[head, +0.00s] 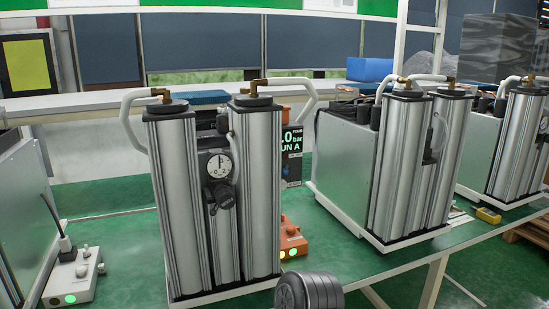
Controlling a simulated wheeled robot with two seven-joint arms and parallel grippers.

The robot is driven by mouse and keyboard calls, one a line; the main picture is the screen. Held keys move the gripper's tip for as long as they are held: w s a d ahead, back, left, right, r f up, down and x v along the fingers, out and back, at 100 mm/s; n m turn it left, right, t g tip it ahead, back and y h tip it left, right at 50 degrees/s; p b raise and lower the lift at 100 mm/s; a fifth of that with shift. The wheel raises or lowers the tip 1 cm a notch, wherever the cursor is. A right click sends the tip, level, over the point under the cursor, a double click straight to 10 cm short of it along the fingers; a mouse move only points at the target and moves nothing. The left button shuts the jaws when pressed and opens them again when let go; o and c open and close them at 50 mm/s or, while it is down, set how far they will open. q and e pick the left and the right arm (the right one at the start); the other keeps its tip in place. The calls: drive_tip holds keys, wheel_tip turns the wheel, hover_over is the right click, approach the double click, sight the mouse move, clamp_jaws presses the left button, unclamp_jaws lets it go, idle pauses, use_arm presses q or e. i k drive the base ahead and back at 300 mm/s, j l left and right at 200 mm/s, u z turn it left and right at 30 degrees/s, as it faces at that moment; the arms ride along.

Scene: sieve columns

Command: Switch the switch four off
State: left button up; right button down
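Several small switch boxes stand on the green table. A pale grey box (74,277) with knobs, a black antenna-like rod and lit green lights is at the lower left. An orange box (291,239) with a knob and a lit green light sits behind the front column unit, partly hidden by it. A small yellow box (488,215) lies at the right, between two column units. I see no readable number on any box, so I cannot tell which is switch four.
A column unit (180,200) with a pressure gauge (219,166) stands in front. More column units stand at the middle right (400,170) and far right (516,145). A bare strip of the green table (110,225) shows left of the front unit. A white bench (80,103) runs behind.

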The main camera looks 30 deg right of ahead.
sight(285, 170)
drive_tip(key=z, duration=1.15)
